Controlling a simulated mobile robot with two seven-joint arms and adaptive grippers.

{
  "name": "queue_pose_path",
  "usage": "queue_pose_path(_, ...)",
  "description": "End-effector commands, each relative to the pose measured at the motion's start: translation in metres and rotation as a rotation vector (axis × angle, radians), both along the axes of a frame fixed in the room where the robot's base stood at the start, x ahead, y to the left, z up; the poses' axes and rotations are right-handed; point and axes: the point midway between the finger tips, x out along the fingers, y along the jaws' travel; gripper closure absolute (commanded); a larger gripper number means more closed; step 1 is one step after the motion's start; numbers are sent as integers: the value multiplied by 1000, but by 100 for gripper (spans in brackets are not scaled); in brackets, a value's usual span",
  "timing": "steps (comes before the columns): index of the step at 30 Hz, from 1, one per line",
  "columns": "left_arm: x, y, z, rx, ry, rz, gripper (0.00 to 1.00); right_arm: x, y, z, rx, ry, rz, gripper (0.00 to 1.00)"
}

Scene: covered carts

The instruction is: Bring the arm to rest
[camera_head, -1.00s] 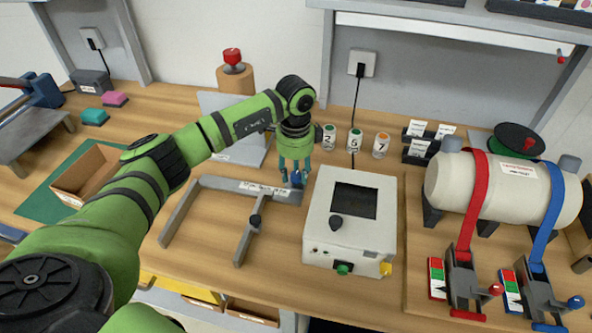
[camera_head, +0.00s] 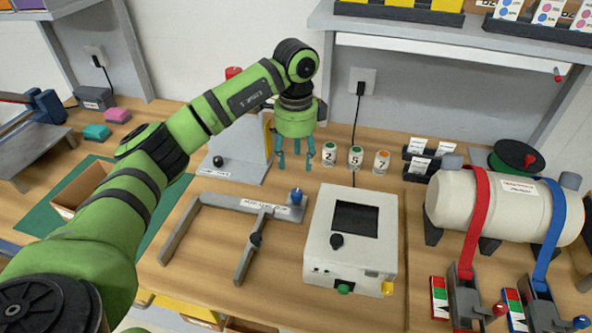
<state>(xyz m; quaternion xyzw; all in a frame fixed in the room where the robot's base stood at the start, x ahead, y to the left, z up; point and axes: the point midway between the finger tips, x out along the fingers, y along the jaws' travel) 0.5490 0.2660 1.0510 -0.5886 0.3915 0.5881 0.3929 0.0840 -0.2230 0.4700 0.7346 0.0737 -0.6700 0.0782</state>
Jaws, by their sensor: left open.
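My left arm, green with black joints, comes in from the left and reaches over the bench. My left gripper (camera_head: 295,158) points down with its teal fingers spread apart. It is open and empty, above the bench behind the grey metal frame (camera_head: 215,202) and its blue knob (camera_head: 297,195). The fingertips are apart from the blue knob. My right gripper is not in view.
A white box with a dark screen (camera_head: 355,219) stands right of the frame. Numbered jars (camera_head: 355,158) stand behind it. A cream tank (camera_head: 500,208) with red and blue straps lies at the right. A cardboard tray (camera_head: 82,187) sits at the left, partly behind my arm.

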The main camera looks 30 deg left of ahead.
Motion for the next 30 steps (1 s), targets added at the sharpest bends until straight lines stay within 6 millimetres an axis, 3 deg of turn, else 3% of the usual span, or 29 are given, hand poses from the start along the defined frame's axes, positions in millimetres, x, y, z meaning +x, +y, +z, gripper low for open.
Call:
queue_pose_path(5, 0, 0, 11, 0, 0, 0, 48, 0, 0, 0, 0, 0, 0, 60)
queue_pose_path(20, 0, 0, 12, 0, 0, 0, 48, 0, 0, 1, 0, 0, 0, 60)
queue_pose_path(23, 0, 0, 23, 0, 0, 0, 48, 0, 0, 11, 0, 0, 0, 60)
queue_pose_path(30, 0, 0, 75, 0, 0, 0, 48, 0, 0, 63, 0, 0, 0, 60)
